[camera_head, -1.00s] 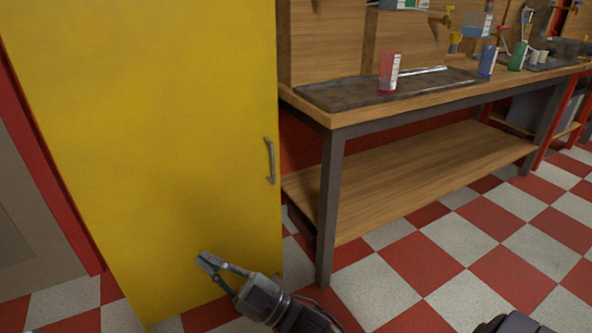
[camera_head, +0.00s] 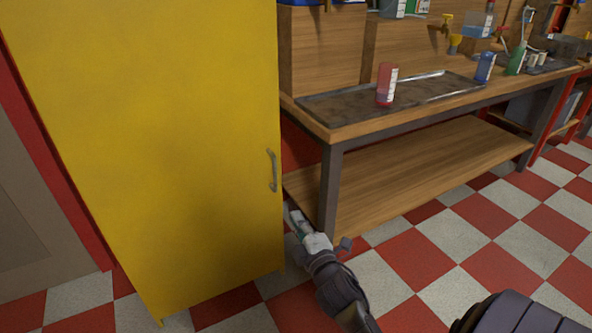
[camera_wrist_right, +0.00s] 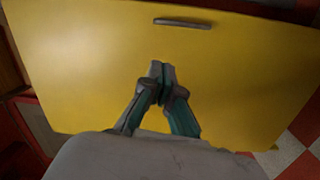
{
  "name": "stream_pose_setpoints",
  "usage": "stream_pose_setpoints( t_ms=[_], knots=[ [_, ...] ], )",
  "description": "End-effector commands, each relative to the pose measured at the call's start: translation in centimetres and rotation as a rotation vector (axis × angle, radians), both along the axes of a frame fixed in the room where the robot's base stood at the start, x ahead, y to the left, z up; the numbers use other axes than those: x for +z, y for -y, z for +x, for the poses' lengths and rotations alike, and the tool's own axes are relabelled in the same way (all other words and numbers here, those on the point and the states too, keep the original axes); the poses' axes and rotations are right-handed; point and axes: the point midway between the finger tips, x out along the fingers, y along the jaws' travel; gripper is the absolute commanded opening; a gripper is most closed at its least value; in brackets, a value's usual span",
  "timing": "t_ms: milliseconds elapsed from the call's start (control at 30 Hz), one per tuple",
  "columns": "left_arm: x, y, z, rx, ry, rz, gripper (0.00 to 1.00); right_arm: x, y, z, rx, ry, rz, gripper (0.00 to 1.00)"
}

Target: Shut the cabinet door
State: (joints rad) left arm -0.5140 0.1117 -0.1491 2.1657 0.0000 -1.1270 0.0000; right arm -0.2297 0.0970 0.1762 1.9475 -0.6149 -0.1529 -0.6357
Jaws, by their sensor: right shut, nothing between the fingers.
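The yellow cabinet door (camera_head: 160,150) fills the left of the head view, with a grey vertical handle (camera_head: 272,170) near its right edge. I cannot tell from these frames whether it is fully shut or how wide any gap is. My right gripper (camera_head: 292,217) is at the door's lower right edge, below the handle, with its fingertips partly hidden. In the right wrist view the gripper (camera_wrist_right: 162,68) is shut and empty in front of the yellow door (camera_wrist_right: 90,70), below the handle (camera_wrist_right: 183,23). Contact with the door is unclear. My left gripper is not in view.
A wooden workbench (camera_head: 420,165) with a dark metal leg (camera_head: 328,190) stands close to the right of the cabinet and my right gripper. A red bottle (camera_head: 386,84) and a blue bottle (camera_head: 485,67) stand on it. The checkered floor (camera_head: 470,240) in front is clear.

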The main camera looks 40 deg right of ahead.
Motion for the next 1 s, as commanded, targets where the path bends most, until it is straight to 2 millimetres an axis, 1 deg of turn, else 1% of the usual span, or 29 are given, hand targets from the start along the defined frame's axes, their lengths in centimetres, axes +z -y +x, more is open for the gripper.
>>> stream_pose_setpoints(
  t_ms=[33, 100, 200, 333, 467, 700, 800, 900, 1000],
  knots=[
    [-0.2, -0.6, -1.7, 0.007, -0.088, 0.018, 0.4, 0.3, 1.7, 0.1, -0.045, -0.038, -0.063, 0.0],
    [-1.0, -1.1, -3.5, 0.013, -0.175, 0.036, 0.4, -0.2, 3.3, 0.1, -0.086, -0.077, -0.128, 0.0],
    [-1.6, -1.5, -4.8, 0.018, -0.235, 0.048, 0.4, -0.7, 4.4, 0.2, -0.115, -0.104, -0.172, 0.0],
    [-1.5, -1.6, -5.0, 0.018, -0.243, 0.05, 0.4, -0.8, 5.0, 1.3, -0.118, -0.107, -0.179, 0.0],
    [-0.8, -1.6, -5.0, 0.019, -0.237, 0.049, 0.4, -0.8, 5.7, 3.5, -0.117, -0.104, -0.179, 0.0],
    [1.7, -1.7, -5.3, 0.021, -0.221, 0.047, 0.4, -0.9, 7.5, 8.5, -0.116, -0.103, -0.176, 0.0],
    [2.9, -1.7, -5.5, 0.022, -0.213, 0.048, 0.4, -0.9, 8.1, 10.2, -0.116, -0.103, -0.175, 0.0],
    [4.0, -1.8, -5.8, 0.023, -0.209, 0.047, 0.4, -0.9, 8.6, 11.6, -0.116, -0.104, -0.174, 0.0],
    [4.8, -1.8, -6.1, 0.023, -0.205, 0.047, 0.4, -0.9, 8.9, 12.5, -0.115, -0.105, -0.175, 0.0]
  ],
)
